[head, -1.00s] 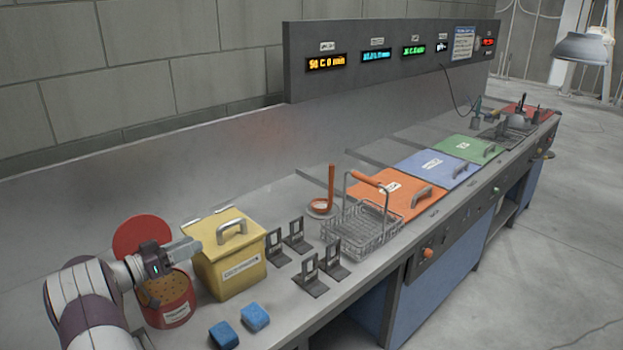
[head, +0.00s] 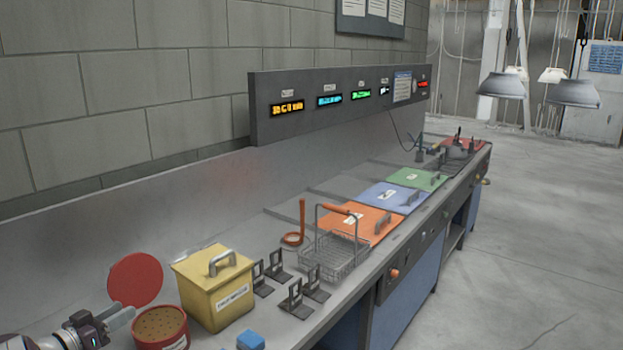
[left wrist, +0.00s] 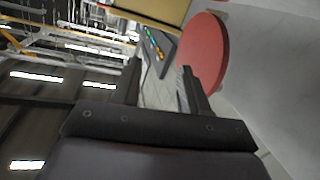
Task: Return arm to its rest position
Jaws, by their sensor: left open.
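My left gripper (head: 118,316) is at the lower left of the head view, just left of the round red container (head: 162,330) and in front of its raised red lid (head: 136,280). In the left wrist view its two fingers (left wrist: 160,85) stand apart with nothing between them. The red lid (left wrist: 207,52) shows beyond the right finger there. My left arm comes in from the lower left corner and is mostly cut off. My right gripper is not in either view.
A yellow box (head: 213,290) stands right of the red container. The floor at right is clear.

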